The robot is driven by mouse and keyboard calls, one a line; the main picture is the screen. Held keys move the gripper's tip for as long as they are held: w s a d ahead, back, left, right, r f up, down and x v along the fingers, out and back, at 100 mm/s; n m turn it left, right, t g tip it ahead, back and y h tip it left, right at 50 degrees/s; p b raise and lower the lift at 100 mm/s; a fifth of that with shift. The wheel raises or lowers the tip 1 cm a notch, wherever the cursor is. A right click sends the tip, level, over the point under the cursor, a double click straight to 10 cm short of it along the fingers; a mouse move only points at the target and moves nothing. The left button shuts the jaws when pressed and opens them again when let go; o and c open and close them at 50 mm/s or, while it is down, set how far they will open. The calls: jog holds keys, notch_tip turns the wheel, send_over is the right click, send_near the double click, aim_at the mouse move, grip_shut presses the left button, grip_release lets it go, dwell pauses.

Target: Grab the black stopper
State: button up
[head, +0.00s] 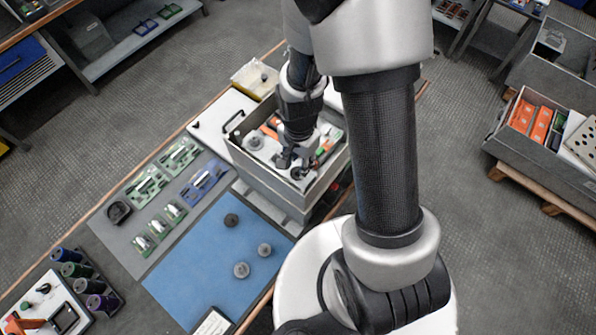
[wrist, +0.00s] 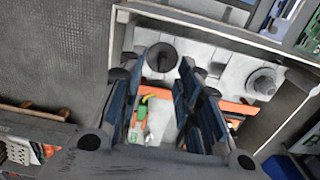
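A black round stopper (wrist: 161,56) lies on a pale surface inside the grey open box (wrist: 122,50). In the wrist view it shows between the tips of my gripper (wrist: 168,75), which is open with nothing between its fingers. In the head view my gripper (head: 291,160) points down into the box (head: 268,180), close above a dark round piece (head: 299,173) that looks like the same stopper. I cannot tell whether the fingertips touch it. Another dark round piece (head: 231,220) lies on the blue mat (head: 205,275).
The box walls stand close around my gripper. Inside are a grey round knob (wrist: 262,82), an orange bar (wrist: 235,106) and a green-orange part (wrist: 140,115). Two grey knobs (head: 241,269) lie on the mat. A yellowish tray (head: 255,78) stands behind the box.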

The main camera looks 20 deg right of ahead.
aim_at(298, 169)
notch_tip(298, 169, down, 3)
jog(key=shift+w+a+f, duration=0.1)
jog(key=shift+w, duration=0.05)
jog(key=shift+c, duration=0.2)
grip_shut()
